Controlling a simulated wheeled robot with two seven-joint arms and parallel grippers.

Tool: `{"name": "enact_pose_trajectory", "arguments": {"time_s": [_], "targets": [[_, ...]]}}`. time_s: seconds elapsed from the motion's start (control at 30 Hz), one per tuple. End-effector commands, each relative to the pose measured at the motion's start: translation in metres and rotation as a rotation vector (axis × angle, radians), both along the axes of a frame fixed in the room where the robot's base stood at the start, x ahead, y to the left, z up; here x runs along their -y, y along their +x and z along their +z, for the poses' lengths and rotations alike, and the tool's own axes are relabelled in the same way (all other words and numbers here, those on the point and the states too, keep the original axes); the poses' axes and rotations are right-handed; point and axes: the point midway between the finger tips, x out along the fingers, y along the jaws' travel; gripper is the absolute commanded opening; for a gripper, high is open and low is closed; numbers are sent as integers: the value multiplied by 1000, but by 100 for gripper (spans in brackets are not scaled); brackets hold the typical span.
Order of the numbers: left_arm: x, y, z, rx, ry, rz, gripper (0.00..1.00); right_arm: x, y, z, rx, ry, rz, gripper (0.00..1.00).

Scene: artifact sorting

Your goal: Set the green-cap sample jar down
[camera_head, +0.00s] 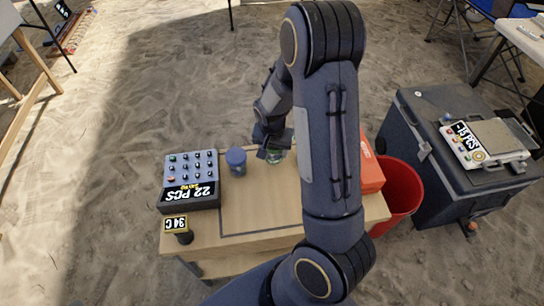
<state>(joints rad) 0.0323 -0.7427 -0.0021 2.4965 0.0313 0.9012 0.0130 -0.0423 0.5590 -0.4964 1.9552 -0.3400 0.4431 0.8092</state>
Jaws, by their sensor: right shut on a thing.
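The green-cap sample jar (274,156) is at the right gripper's fingers, low over the wooden table (250,209). It is small and mostly hidden by the gripper, and I cannot tell whether its base touches the tabletop. My right gripper (275,146) is shut on the jar near the table's far edge. A blue-capped jar (236,160) stands on the table just to the left, apart from the gripper. My left gripper is not in view.
An orange box (371,177) is partly behind my arm. A red bin (402,190) and a dark chest (415,125) stand at the right. The table's front middle is clear.

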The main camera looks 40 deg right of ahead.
Motion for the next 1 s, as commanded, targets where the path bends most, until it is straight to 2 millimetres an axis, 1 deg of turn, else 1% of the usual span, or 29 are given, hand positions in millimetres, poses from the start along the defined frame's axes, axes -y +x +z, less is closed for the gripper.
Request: {"name": "enact_pose_trajectory", "arguments": {"time_s": [0.13,0.3,0.37,0.57,0.7,0.73,0.87,1.0], "targets": [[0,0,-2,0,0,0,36,-4,6,-11,-2,1,-1,25],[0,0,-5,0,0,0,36,-3,5,-36,-2,1,0,25],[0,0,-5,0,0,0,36,-3,5,-38,-1,1,0,25],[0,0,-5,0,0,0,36,-3,5,-37,1,1,0,25],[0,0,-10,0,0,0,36,-3,5,-42,1,1,0,25],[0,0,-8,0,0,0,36,-3,5,-41,1,1,0,59],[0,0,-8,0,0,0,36,-3,5,-40,-1,1,0,76],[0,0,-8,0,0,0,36,-3,5,-40,0,0,0,77]]}}
